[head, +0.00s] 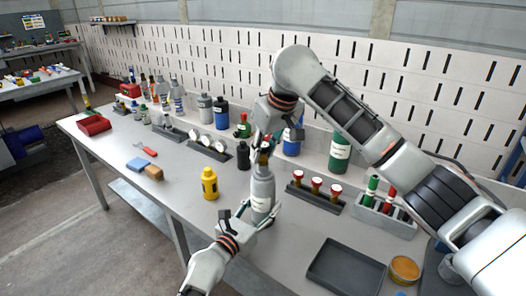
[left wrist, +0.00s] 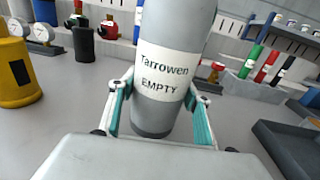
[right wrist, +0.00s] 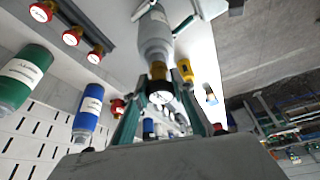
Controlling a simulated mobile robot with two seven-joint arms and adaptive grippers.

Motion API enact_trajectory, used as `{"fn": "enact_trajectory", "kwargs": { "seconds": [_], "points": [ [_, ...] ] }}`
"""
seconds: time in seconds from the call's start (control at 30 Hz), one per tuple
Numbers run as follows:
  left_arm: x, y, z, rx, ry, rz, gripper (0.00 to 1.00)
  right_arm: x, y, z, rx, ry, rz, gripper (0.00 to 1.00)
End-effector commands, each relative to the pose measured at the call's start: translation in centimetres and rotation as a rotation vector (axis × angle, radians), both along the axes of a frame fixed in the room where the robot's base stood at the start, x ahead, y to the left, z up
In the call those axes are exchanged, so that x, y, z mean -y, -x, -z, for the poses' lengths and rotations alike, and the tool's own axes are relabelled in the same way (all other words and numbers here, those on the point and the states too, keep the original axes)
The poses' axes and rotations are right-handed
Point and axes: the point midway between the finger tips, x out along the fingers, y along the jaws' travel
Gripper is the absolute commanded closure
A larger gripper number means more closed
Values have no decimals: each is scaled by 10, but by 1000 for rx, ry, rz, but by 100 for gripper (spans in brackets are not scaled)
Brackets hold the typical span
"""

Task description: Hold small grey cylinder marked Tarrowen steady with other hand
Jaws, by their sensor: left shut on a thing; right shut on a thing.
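The small grey cylinder (head: 263,188) stands upright on the workbench. Its white label reads "Tarrowen EMPTY" in the left wrist view (left wrist: 165,75). My left gripper (head: 260,208) is shut on its lower body, one finger on each side. My right gripper (head: 264,140) comes down from above and is shut on the cylinder's top fitting. The exact finger contact there is partly hidden.
A yellow cylinder (head: 209,184) stands to the left and a black one (head: 243,156) behind. Red-topped valves in a rack (head: 316,189), a dark tray (head: 345,270) and an orange-lidded round dish (head: 404,268) are to the right. The bench front left is mostly clear.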

Motion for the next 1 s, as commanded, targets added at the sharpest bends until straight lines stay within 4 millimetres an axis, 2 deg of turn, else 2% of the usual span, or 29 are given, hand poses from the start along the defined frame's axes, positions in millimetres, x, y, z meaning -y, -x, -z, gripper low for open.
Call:
{"fn": "enact_trajectory", "kwargs": {
  "seconds": [0.23,0.53,0.57,0.6,1.0],
  "points": [
    [0,0,0,0,0,0,78,1,0,0,0,1,-228,100],
    [0,0,0,0,0,0,78,0,0,0,1,1,-268,100],
    [0,0,0,0,0,0,78,1,0,0,1,1,-268,73],
    [0,0,0,0,0,0,78,1,0,0,1,1,-268,63],
    [0,0,0,0,0,0,78,0,0,-2,1,1,-267,62]
  ]
}}
